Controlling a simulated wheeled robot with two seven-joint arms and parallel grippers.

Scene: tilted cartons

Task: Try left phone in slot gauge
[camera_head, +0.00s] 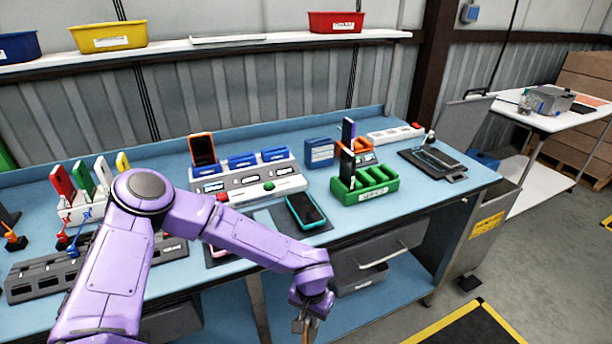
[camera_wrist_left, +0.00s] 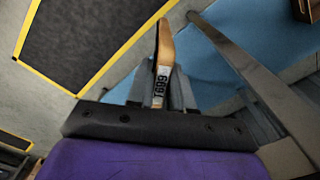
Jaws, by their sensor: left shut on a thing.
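My left gripper (camera_head: 306,326) is low in front of the bench, shut on a slim tan and black object (camera_wrist_left: 163,55) with a white label, seen nearly edge-on; I cannot tell for sure that it is a phone. A teal-cased phone (camera_head: 305,211) lies flat on the bench. An orange-cased phone (camera_head: 202,149) stands in the left of the grey station (camera_head: 245,181). A dark phone (camera_head: 347,168) stands in the green slotted rack (camera_head: 372,187), another (camera_head: 348,132) in the orange holder behind. Which fixture is the slot gauge is unclear. My right gripper is out of view.
Grey slotted strip (camera_head: 40,281) and coloured cards (camera_head: 84,180) are at left. A dark flat device (camera_head: 433,162) lies at right. The drawer handle (camera_head: 384,254) projects from the bench front. Bins stand on the shelf (camera_head: 230,43). Floor to the right is open.

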